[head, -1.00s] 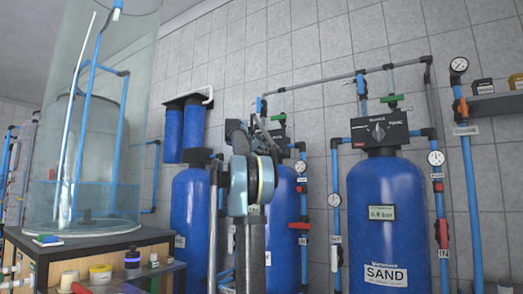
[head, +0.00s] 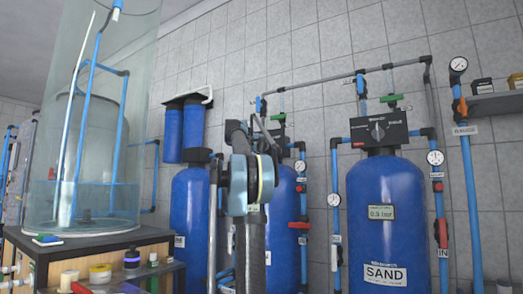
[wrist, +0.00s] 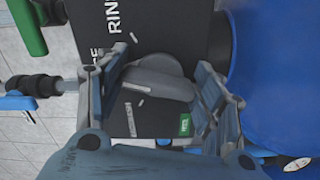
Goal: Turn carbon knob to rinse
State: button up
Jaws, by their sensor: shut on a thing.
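In the wrist view, the grey carbon knob (wrist: 163,88) is a round dial with a raised bar, on a black control head (wrist: 185,30). White lettering reading "RIN" shows above it, partly cut off. My gripper (wrist: 160,80) has one finger on each side of the knob and is shut on it. In the head view, the blue carbon tank (head: 287,210) stands behind my arm. My arm hides the knob and most of the control head there.
The blue sand tank (head: 385,225) with its own black head (head: 380,130) stands to the right. A green valve handle (wrist: 27,27) and a pipe (wrist: 65,87) are close to my gripper. Another blue tank (head: 188,215) and a glass cylinder (head: 110,120) are to the left.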

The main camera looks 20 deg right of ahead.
jog(key=m, duration=0.4)
jog(key=shift+f+m, duration=0.2)
jog(key=shift+m, duration=0.1)
jog(key=m, duration=0.4)
jog(key=shift+w+a+f, duration=0.1)
jog(key=shift+w, duration=0.05)
jog(key=shift+m, duration=0.3)
jog(key=o, duration=1)
jog(key=shift+w, duration=0.15)
jog(key=shift+o, duration=0.2)
jog(key=v, duration=1.2)
jog(key=shift+f, duration=0.1)
